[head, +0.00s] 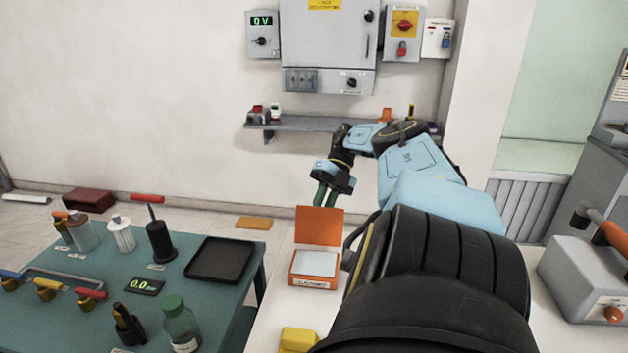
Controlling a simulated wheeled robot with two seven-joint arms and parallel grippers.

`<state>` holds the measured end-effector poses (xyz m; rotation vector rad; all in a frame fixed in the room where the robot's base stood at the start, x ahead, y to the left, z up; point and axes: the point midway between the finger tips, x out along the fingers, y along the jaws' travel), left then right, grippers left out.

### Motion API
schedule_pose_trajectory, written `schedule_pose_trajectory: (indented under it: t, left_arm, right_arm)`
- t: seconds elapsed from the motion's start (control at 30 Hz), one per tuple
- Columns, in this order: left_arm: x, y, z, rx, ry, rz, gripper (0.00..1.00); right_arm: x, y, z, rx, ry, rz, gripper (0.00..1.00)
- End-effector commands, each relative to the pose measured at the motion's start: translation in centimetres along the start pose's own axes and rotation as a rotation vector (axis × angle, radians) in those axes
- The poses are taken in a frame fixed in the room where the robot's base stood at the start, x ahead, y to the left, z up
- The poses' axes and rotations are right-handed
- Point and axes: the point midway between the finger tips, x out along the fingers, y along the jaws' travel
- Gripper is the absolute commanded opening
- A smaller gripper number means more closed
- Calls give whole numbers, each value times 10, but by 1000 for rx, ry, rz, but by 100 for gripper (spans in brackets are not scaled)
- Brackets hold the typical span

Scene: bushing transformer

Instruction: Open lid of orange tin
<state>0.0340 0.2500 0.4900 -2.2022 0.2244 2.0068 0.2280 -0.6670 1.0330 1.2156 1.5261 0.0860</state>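The orange tin (313,283) stands on the white table at the centre, with a label on its front. Its orange lid (320,226) stands raised, roughly upright at the tin's back edge, and a pale surface shows inside the tin. My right gripper (326,200) points down just above and behind the lid's top edge. Its green fingers look close together, and their tips are at or behind the lid edge. I cannot tell whether they touch the lid or how far apart they are. My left gripper is not in view.
A yellow object (298,340) sits on the white table in front of the tin. A teal table (224,309) at left carries a black tray (220,261), bottles and tools. A grey box with an orange handle (590,280) stands at right. My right arm hides much of the white table.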

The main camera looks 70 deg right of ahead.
Motion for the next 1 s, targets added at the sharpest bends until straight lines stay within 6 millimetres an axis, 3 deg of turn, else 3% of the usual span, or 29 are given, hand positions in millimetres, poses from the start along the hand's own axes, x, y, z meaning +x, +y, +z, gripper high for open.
schedule_pose_trajectory:
  t: [0.03, 0.4, 0.43, 0.6, 1.0]
  left_arm:
    - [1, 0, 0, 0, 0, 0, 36]
    - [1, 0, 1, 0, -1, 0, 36]
    - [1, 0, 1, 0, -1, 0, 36]
    - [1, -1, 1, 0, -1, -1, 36]
    - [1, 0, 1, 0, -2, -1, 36]
  right_arm:
    - [7, -11, -2, 20, 19, -19, 0]
    - [7, -11, -2, 21, 17, -18, 0]
    - [7, -11, -2, 21, 17, -18, 22]
    - [7, -11, -2, 20, 17, -17, 43]
    - [4, -7, -1, 13, 13, -12, 43]
